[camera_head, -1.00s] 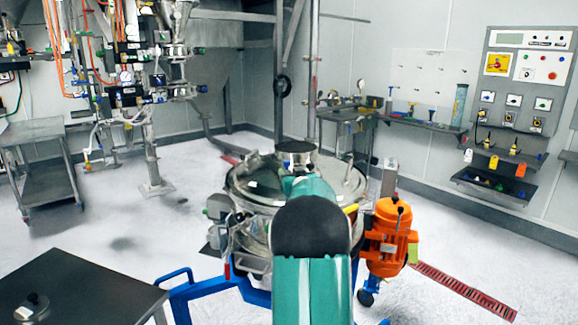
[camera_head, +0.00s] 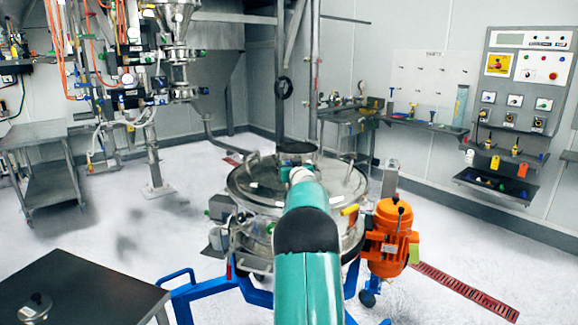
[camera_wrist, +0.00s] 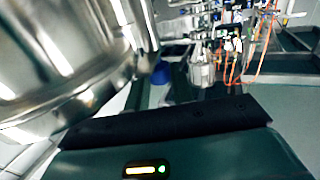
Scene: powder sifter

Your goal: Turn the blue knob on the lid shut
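The round steel sifter lid (camera_head: 252,183) lies beyond my teal arm in the head view, with a short steel port (camera_head: 296,150) at its back. I cannot make out a blue knob on the lid in the head view; my arm covers part of it. In the wrist view a large curved steel surface (camera_wrist: 50,60) fills the left side, close to the camera. A small blurred blue shape (camera_wrist: 160,73) shows just right of it; I cannot tell if it is the knob. My gripper's dark housing (camera_wrist: 165,140) spans the bottom of the wrist view. Its fingers are not visible.
An orange motor (camera_head: 389,240) stands right of the sifter, and a blue frame (camera_head: 190,292) lies below it. A dark table (camera_head: 85,290) is at front left. A steel cart (camera_head: 45,170) stands at far left. White floor is clear between cart and sifter.

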